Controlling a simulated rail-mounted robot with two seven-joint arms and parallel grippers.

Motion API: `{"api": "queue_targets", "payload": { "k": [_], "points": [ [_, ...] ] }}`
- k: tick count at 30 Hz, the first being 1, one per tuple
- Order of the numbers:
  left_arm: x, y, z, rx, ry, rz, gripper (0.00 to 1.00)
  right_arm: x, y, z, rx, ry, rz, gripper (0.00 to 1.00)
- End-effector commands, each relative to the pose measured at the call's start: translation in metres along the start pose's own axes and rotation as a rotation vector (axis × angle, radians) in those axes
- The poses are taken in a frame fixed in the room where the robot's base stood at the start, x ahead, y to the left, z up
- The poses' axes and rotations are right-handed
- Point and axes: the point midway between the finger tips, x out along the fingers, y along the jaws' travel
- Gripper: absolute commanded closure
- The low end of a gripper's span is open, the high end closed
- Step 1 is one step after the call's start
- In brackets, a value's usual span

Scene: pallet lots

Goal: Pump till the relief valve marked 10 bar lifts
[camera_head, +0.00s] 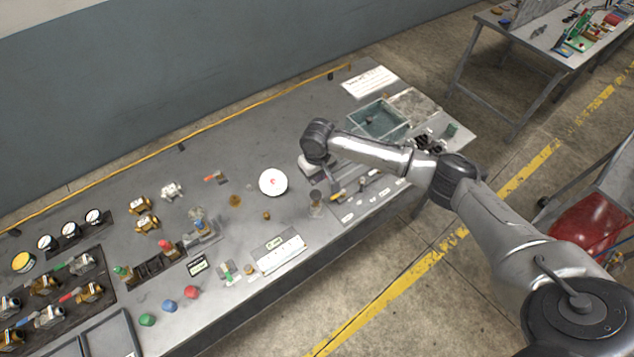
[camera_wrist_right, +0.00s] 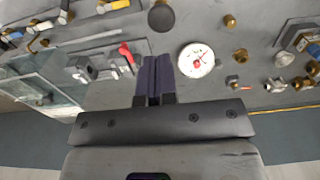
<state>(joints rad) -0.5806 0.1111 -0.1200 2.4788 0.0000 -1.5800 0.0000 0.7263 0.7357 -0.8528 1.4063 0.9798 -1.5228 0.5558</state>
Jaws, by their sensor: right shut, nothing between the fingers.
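My right gripper (camera_head: 322,172) is over the far part of the bench, partly hidden by its own wrist. In the wrist view its dark fingers (camera_wrist_right: 154,78) are shut and empty. A grey block with a red handle (camera_wrist_right: 127,54) is just left of the fingers; I cannot tell whether they touch. A round white gauge (camera_head: 272,182) with a red pointer lies to the gripper's left; it also shows in the wrist view (camera_wrist_right: 196,60). Brass valve fittings (camera_head: 147,222) lie further left. Their markings are too small to read, so I cannot tell which is 10 bar.
A clear greenish tank (camera_head: 378,118) stands at the bench's right end. A white placard (camera_head: 280,252) and red (camera_head: 191,292), blue and green caps are near the front edge. Several dials (camera_head: 70,230) and valves fill the left. Bare bench lies behind the gauge.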

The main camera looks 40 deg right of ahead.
Motion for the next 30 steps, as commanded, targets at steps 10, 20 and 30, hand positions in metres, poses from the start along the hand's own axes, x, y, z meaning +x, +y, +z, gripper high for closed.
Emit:
{"api": "queue_targets", "payload": {
  "k": [10, 20, 30],
  "points": [
    [0.001, -0.002, 0.001, 0.007, 0.0, -0.005, 1.0, -0.018, 0.0, 0.0, 0.001, 0.0, 0.0, 1.0],
    [0.001, -0.004, 0.001, 0.013, 0.0, -0.011, 1.0, -0.018, 0.0, 0.0, 0.001, 0.0, 0.0, 1.0],
    [0.001, -0.003, 0.0, 0.008, 0.001, -0.007, 1.0, -0.018, 0.0, 0.0, 0.001, 0.0, 0.0, 1.0]
  ]
}}
